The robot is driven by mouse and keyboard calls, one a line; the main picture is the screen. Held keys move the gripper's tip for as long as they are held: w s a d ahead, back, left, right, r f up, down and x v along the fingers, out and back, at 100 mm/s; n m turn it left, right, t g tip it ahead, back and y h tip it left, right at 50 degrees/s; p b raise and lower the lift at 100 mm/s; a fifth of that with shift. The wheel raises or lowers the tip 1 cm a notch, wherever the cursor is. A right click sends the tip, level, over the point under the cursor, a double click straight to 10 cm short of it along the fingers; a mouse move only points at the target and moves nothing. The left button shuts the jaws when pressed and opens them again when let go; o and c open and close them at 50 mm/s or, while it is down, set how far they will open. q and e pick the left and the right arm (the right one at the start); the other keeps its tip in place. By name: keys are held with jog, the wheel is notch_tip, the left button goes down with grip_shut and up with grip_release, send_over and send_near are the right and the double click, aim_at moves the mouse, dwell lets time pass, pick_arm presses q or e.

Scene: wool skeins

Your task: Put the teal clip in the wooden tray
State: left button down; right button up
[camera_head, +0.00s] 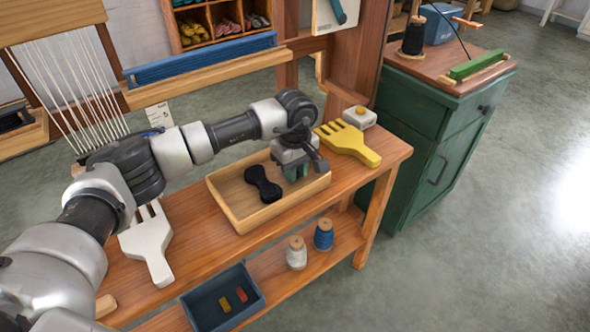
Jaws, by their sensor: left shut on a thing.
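The wooden tray (222,203) sits on the wooden bench, with a black bone-shaped piece (262,184) lying inside it. My left gripper (297,170) is over the right part of the tray, pointing down. It is shut on the teal clip (291,174), which shows between and below the fingers. I cannot tell whether the clip touches the tray floor. My right gripper is not in the view.
A yellow comb (352,143) and a small white box (360,117) lie right of the tray. A white comb (147,245) lies to its left. Spools (297,254) and a blue bin (196,309) stand on the lower shelf. A green cabinet (424,140) is at the right.

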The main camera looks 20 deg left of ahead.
pick_arm(q)
jog(key=shift+f, duration=0.1)
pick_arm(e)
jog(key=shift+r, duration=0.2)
pick_arm(q)
jog(key=c, duration=1)
grip_release()
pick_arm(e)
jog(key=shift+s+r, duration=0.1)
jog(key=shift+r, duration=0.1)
pick_arm(q)
jog(key=shift+r, duration=0.2)
notch_tip(320, 180, up, 12)
jog(key=p, duration=0.1)
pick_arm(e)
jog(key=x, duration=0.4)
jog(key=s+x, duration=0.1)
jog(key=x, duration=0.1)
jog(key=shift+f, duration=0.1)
pick_arm(q)
jog(key=shift+f, duration=0.15)
